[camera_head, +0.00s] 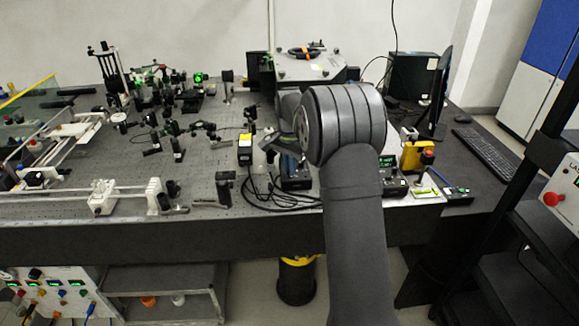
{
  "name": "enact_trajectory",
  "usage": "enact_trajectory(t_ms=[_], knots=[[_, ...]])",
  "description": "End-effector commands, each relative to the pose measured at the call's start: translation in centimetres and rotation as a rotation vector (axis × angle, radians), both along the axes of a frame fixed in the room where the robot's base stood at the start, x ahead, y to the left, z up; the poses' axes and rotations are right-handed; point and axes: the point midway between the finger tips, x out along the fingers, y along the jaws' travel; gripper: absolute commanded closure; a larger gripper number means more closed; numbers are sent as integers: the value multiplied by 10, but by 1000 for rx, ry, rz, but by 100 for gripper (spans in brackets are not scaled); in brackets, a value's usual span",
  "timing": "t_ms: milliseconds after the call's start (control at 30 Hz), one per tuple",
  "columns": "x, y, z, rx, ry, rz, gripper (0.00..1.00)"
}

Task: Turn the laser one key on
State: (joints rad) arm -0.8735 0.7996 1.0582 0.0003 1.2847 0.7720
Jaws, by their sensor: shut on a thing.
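My gripper (283,146) is at the middle of the bench, partly hidden behind my own large grey wrist. It points down and left over a dark box with a blue front (294,172), which looks like a laser controller. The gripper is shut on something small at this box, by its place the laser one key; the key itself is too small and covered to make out. Its turn position cannot be seen. A second dark box with a lit green display (390,174) stands to the right of my arm. No label is readable on either box.
Black cables (265,195) lie loose left of the blue-fronted box. A small box with a yellow label (245,149) stands close left. Optics mounts crowd the left bench. A yellow device with a red button (414,153), a monitor (438,95) and a keyboard (487,155) are right.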

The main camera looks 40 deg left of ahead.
Motion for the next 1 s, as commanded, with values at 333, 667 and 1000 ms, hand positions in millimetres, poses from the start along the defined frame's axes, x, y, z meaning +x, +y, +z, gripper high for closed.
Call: enact_trajectory(t_ms=[333, 667, 1000], knots=[[1, 0, 1, 2, -3, -327, 100], [1, 0, 2, 3, -3, -623, 100], [1, 0, 2, 4, -3, -827, 100]])
